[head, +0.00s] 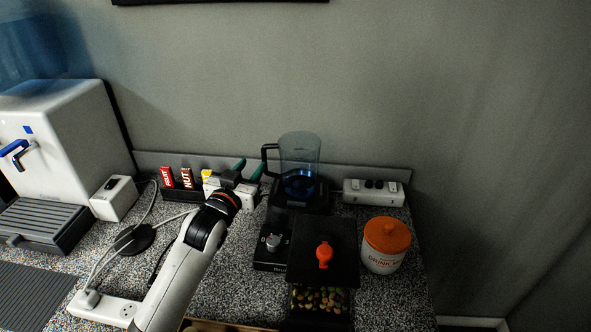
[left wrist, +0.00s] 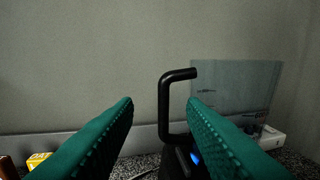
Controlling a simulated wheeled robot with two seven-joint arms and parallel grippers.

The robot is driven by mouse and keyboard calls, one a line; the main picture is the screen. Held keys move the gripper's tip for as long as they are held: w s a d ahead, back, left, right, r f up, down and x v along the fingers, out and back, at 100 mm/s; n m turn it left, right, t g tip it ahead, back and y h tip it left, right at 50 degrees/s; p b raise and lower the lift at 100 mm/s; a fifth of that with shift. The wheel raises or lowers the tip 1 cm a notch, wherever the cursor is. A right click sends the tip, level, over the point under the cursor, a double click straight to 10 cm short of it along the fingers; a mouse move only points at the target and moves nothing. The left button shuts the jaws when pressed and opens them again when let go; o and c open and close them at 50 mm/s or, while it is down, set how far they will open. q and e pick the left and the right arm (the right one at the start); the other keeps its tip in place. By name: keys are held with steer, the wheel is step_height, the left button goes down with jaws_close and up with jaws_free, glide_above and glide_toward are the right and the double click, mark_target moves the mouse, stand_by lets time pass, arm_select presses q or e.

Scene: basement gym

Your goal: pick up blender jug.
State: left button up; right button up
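The blender jug (head: 300,155) is clear with a bluish tint and stands upright on its dark blender base (head: 272,250) near the back wall. Its black handle (head: 265,160) points left. My left gripper (head: 250,167), with green ridged fingers, is open and empty just left of the handle. In the left wrist view the handle (left wrist: 164,105) shows upright between the fingertips (left wrist: 160,102), toward the right one, and the jug's clear wall (left wrist: 235,90) is behind the right finger. I cannot tell whether a finger touches the handle. My right gripper is not in view.
A black-lidded container (head: 322,250) with an orange knob stands in front of the jug. An orange-lidded jar (head: 385,245) is at right. A power strip (head: 373,193) lies along the wall. Snack bars (head: 187,178) and a white drink machine (head: 60,130) stand left.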

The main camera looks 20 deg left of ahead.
mark_target(263, 156)
arm_select(q)
steer(key=w, duration=0.3)
steer(key=shift+w+r+p, duration=0.15)
steer(key=shift+w+p, duration=0.15)
steer(key=shift+p, duration=0.05)
steer(key=w, duration=0.1)
steer(key=w+p, duration=0.1)
steer(key=w, duration=0.3)
steer(key=shift+f+p, duration=0.35)
steer(key=shift+w+f, duration=0.1)
steer(key=shift+w, duration=0.3)
jaws_close()
